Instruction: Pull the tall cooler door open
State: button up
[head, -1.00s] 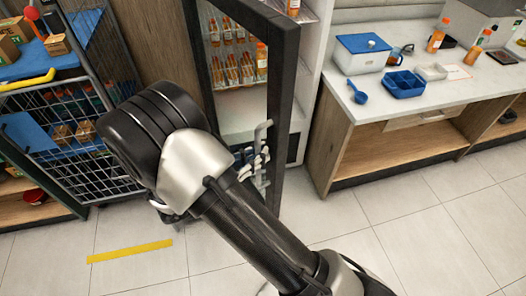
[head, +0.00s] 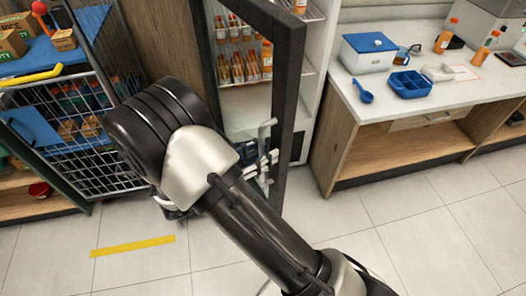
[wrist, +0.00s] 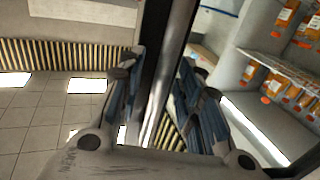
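The tall cooler door (head: 284,92) is a black-framed glass door. It stands ajar, its free edge swung out from the white cooler body (head: 322,62). Bottles (head: 240,66) show through the glass. I cannot tell whether both pads press on the frame.
A wire cart (head: 85,130) with boxes stands left of the cooler. A counter (head: 345,108) with a blue-lidded box (head: 370,55), a blue tray (head: 408,85) and orange bottles is on the right. The tiled floor (head: 400,215) in front is clear, with a yellow strip (head: 132,246).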

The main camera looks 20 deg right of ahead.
jog(key=v, duration=1.2)
jog(key=shift+r, duration=0.1)
jog(key=w+r+n+t+y, duration=0.1)
jog(key=w+r+t+y, duration=0.3)
jog(key=w, duration=0.4)
jog(key=w+r+n+t+y, duration=0.1)
jog(key=w+r+y, duration=0.3)
jog(key=w+y, duration=0.3)
notch_tip(320, 180, up, 12)
jog(key=a+n+t+y, duration=0.2)
jog(key=n+y, duration=0.4)
jog(key=y, duration=0.2)
jog(key=s+d+f+n+g, duration=0.1)
jog(key=s+d, duration=0.3)
jog(key=s, duration=0.6)
jog(key=s+d+f+n+g+h, duration=0.1)
jog(key=s+d+f+n+g, duration=0.1)
jog(key=s, duration=0.9)
jog(key=s+d+f+n+g, duration=0.2)
jog(key=s+d+g, duration=0.3)
jog(key=s+d, duration=0.3)
jog(key=s+n, duration=0.1)
jog(key=s, duration=0.1)
jog(key=shift+s+d+f+h, duration=0.2)
jog(key=shift+s+f+h, duration=0.1)
jog(key=shift+h, duration=0.1)
